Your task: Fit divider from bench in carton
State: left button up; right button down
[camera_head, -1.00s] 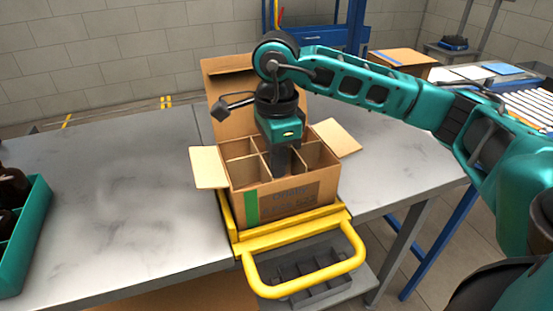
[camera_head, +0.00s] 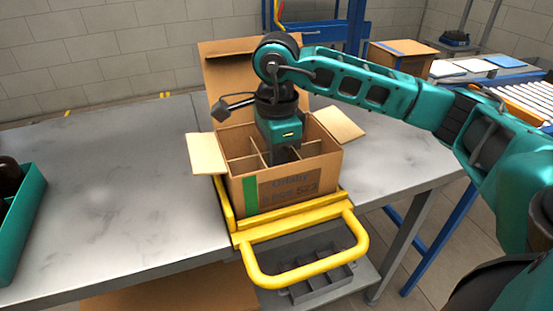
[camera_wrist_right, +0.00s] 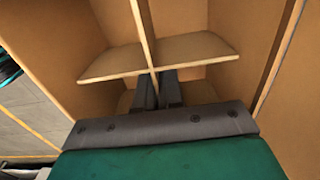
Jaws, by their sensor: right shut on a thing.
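The open cardboard carton (camera_head: 303,191) stands with its flaps spread, a green stripe on its front. The tan divider (camera_head: 311,148) is inside it, its crossed panels splitting the space into cells. Its crossing panels also show in the right wrist view (camera_wrist_right: 205,48). My right gripper (camera_head: 284,157) points down into the carton and is shut on a divider panel near the middle; its dark fingers show in the right wrist view (camera_wrist_right: 158,90). The divider's lower edges are hidden, so I cannot tell whether it touches the carton floor. My left gripper is out of view.
A yellow frame with a handle (camera_head: 308,274) holds the carton at the bench's front edge. A teal crate (camera_head: 22,220) with dark bottles stands at far left. The grey bench (camera_head: 120,190) between them is clear. Another carton (camera_head: 400,58) sits behind my right arm.

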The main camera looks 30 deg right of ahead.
pick_arm(q)
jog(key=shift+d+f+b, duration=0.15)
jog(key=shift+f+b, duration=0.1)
jog(key=shift+b, duration=0.25)
pick_arm(e)
jog(key=shift+f, duration=0.7)
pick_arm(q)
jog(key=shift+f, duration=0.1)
pick_arm(e)
jog(key=c, duration=1.2)
grip_release()
